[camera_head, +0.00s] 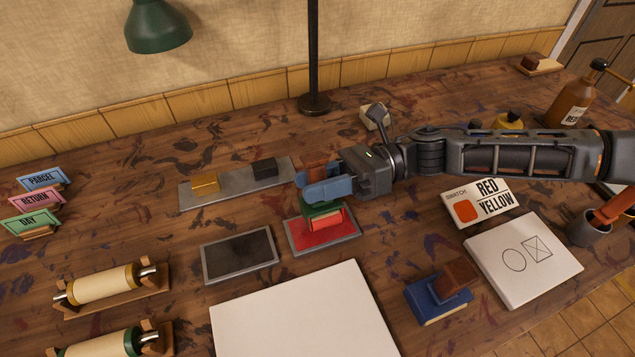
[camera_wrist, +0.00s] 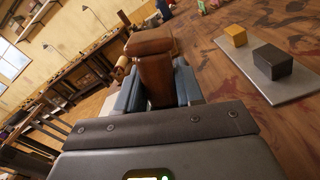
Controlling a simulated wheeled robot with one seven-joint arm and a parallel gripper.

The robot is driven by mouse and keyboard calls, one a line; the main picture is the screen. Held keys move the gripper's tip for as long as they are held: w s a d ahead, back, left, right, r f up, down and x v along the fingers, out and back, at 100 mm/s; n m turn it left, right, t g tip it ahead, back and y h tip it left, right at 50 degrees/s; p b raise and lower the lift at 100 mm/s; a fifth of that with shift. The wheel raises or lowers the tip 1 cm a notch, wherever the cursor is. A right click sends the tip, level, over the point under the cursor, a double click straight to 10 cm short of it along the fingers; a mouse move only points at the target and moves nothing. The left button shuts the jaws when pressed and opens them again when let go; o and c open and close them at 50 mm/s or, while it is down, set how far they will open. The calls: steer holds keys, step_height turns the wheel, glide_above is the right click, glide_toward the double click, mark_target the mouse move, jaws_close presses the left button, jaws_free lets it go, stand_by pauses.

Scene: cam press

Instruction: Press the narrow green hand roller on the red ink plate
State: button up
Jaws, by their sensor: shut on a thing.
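My gripper (camera_head: 322,188) is shut on the brown handle of the narrow green hand roller (camera_head: 321,208). In the wrist view the brown handle (camera_wrist: 152,65) stands between the blue finger pads (camera_wrist: 150,92). The roller's green body and reddish lower part are below my fingers in the head view. They are over the red ink plate (camera_head: 334,241), a grey-rimmed tray with a red surface. The roller's lower part overlaps the red surface in the picture. I cannot tell for sure whether it touches the plate.
A dark ink plate (camera_head: 239,268) lies to the left and a white sheet (camera_head: 300,325) in front. Behind is a grey strip (camera_head: 232,187) with gold and black blocks. A blue block with a brown top (camera_head: 438,297) and a red-yellow swatch card (camera_head: 476,205) are at right.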

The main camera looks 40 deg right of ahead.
mark_target(317, 163)
steer(key=shift+r+p, duration=1.15)
steer(key=shift+r, duration=1.1)
